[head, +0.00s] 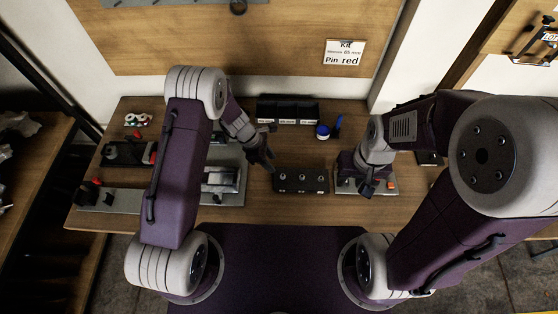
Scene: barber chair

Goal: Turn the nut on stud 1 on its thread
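A dark block (301,187) with a row of small pale studs or nuts sits near the front edge of the wooden bench. Which one is stud 1 cannot be read at this size. My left gripper (266,161) points down just behind and left of the block's left end, apart from the leftmost stud (282,177) as far as I can see. My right gripper (368,187) is over a grey plate right of the block. Both grippers are dark and small here, so their finger gaps and any held thing cannot be made out.
A black bin row (287,109) stands at the back, with a blue-and-white pot (323,132) right of it. Grey fixtures and a vise-like device (221,180) crowd the bench's left side.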

